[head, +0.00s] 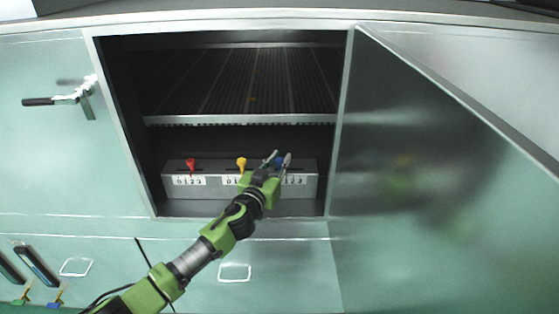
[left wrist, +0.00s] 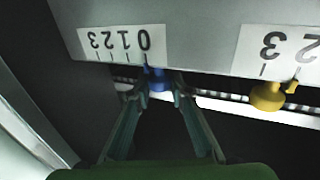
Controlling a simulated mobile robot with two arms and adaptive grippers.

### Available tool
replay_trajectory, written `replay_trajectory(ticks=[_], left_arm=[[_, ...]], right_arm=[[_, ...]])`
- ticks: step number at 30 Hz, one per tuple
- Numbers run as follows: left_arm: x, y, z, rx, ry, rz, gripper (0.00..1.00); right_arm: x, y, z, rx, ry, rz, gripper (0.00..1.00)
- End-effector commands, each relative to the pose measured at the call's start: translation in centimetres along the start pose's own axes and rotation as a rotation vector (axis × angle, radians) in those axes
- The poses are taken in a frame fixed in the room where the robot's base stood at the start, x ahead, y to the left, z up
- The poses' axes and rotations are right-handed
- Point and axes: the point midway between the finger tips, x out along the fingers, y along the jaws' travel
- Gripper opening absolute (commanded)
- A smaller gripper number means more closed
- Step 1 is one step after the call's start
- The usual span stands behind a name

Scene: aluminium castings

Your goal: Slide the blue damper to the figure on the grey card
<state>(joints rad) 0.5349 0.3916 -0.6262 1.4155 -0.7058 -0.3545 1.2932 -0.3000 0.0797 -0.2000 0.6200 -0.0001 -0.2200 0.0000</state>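The blue damper (head: 279,161) is a small knob on the grey slider panel (head: 225,194), right of the other two. It also shows in the left wrist view (left wrist: 157,80), beside the 0 end of its white 0-to-3 scale (left wrist: 122,42), which appears upside down there. My left gripper (head: 276,158) is open, with one finger on each side of the blue knob; the left wrist view shows its fingers (left wrist: 154,92) too. Whether a finger touches the knob I cannot tell. The gripper partly hides the scale in the head view. I cannot make out a grey card.
A yellow damper (head: 241,163) and a red damper (head: 190,165) sit left on the same panel. The panel stands inside an open cabinet, below a ribbed shelf (head: 240,120). The open door (head: 430,180) blocks the right side. A black-handled latch (head: 60,100) is at left.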

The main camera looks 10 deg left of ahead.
Motion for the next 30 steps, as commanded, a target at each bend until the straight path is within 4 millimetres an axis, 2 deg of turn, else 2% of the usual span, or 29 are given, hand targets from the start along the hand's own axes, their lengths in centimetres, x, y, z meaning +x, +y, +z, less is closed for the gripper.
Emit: replay_trajectory(ticks=[7,15,24,25,27,30], left_arm=[[0.1,0.3,0.1,-0.001,0.0,0.0,0.0],[1.4,3.5,0.1,-0.003,0.002,0.001,0.0],[1.5,3.7,0.0,0.001,0.0,0.0,0.0],[1.5,3.7,0.0,0.001,0.0,0.0,0.2],[1.5,3.7,0.0,0.001,0.0,0.0,0.35],[1.5,3.7,0.0,0.001,0.0,0.0,0.35]], right_arm=[[0.2,0.0,0.0,0.0,0.0,0.0,0.4],[1.2,0.0,0.1,0.0,0.0,0.0,0.4],[1.2,0.0,0.1,0.0,0.0,0.0,0.4],[1.2,0.0,0.1,0.0,0.0,0.0,0.4],[1.2,0.0,0.1,0.0,0.0,0.0,0.4],[1.2,0.0,0.1,0.0,0.0,0.0,0.4]])
